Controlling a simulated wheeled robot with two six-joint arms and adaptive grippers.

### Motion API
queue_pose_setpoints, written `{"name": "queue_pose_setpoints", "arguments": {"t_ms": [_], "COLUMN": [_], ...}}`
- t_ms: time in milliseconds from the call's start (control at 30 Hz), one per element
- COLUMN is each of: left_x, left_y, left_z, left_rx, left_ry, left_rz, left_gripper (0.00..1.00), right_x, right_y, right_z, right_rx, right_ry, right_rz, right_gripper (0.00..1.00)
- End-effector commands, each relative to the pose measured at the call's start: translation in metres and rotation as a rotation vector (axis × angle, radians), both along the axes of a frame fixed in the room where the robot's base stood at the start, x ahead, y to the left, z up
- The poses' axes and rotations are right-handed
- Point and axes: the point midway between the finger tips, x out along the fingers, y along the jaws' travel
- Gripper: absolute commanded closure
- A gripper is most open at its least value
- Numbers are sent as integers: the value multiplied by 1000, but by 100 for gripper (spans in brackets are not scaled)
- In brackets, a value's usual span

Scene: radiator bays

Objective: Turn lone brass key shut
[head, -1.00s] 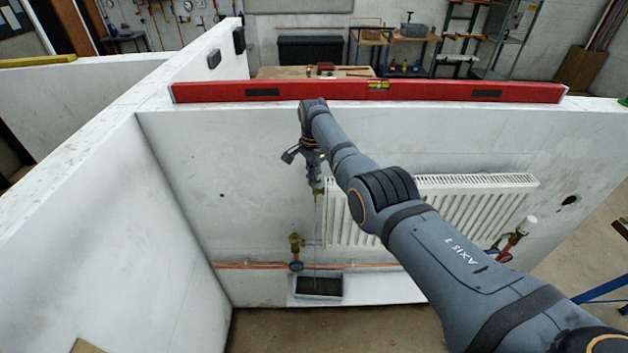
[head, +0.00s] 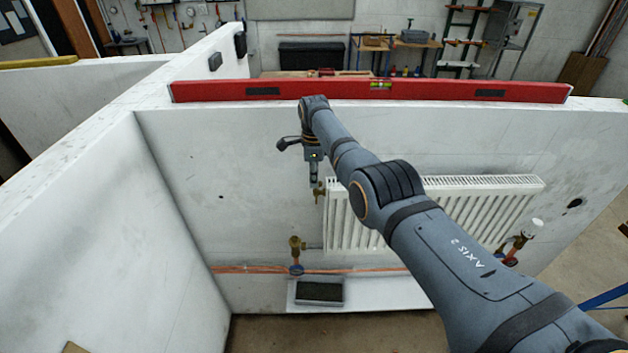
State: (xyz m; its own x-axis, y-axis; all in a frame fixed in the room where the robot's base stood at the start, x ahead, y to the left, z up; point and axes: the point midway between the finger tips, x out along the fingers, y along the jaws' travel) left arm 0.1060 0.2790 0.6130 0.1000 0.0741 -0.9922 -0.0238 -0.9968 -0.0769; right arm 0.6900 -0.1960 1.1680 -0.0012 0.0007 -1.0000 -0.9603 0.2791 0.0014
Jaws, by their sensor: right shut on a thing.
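A small brass key (head: 319,192) sits at the upper left end of the white radiator (head: 336,222). My right gripper (head: 317,184) reaches down to it from above, its fingers shut on the key. The gripper and its wrist partly cover the key, so its exact angle is hard to tell. My left gripper is not in view.
A brass valve (head: 296,243) stands on the copper pipe at the radiator's lower left. Another valve (head: 519,241) is at its lower right. A red spirit level (head: 330,91) lies along the wall top. A dark-topped tray (head: 320,293) sits below.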

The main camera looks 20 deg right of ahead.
Motion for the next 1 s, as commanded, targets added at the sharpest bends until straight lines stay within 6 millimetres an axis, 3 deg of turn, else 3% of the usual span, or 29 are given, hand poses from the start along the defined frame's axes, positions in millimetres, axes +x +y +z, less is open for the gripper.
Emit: {"name": "queue_pose_setpoints", "arguments": {"t_ms": [467, 500, 567, 833, 1000], "left_x": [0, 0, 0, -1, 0], "left_y": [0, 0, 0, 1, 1], "left_z": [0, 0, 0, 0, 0], "left_rx": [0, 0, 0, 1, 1], "left_ry": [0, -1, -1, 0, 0], "left_rz": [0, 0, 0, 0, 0], "left_gripper": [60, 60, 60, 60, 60], "right_x": [2, 2, 2, 1, 2], "right_y": [-1, -1, -1, 0, 0], "right_z": [3, 3, 3, 2, 22], "right_rx": [-1, -1, -1, -1, 0], "right_ry": [-6, -6, -6, -3, -7], "right_rz": [-14, -14, -14, -13, -12], "right_gripper": [100, 90, 84, 84, 84]}}
